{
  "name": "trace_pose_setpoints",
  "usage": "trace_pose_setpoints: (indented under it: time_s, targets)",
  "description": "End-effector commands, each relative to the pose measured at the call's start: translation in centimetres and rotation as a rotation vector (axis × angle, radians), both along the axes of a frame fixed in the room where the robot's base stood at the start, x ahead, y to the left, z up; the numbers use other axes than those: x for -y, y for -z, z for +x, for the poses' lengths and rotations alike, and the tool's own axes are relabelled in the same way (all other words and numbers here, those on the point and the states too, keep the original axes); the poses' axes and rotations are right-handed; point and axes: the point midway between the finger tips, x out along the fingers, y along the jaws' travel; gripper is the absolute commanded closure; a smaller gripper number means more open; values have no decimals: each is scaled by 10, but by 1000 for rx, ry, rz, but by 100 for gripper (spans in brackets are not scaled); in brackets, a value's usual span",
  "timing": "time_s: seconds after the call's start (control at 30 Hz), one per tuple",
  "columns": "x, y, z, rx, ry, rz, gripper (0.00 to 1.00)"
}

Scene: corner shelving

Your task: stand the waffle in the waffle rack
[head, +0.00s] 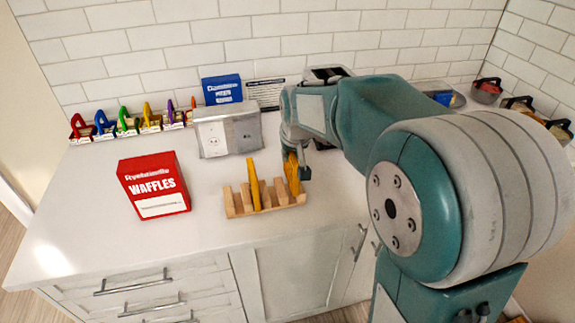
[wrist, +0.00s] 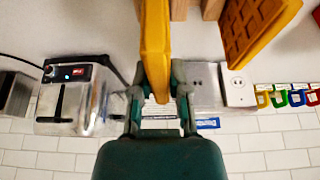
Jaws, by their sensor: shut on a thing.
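The wooden waffle rack (head: 268,209) stands on the white counter in the head view, and part of its wood (wrist: 211,8) shows at the top of the wrist view. One yellow waffle (head: 253,184) stands upright in the rack; it also shows in the wrist view (wrist: 255,30), with its grid face visible. My gripper (head: 303,171) is shut on a second yellow waffle (head: 291,174), seen edge-on in the wrist view (wrist: 155,38) between my fingers (wrist: 158,82). This waffle is near upright at the rack's right end. I cannot tell whether its lower edge rests in a slot.
A red waffles box (head: 153,186) stands left of the rack. Behind are a metal outlet box (head: 227,135), a blue box (head: 222,89) and several coloured clips (head: 128,121) along the wall. A toaster (wrist: 78,98) shows in the wrist view. The counter's front left is clear.

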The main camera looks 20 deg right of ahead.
Motion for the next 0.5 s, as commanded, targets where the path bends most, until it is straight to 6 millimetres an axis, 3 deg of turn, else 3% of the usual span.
trace_pose_setpoints:
  time_s: [0.3,0.5]
  targets:
    - [-6,39,8,-2,-1,-1,100]
    - [-6,42,8,0,0,-1,100]
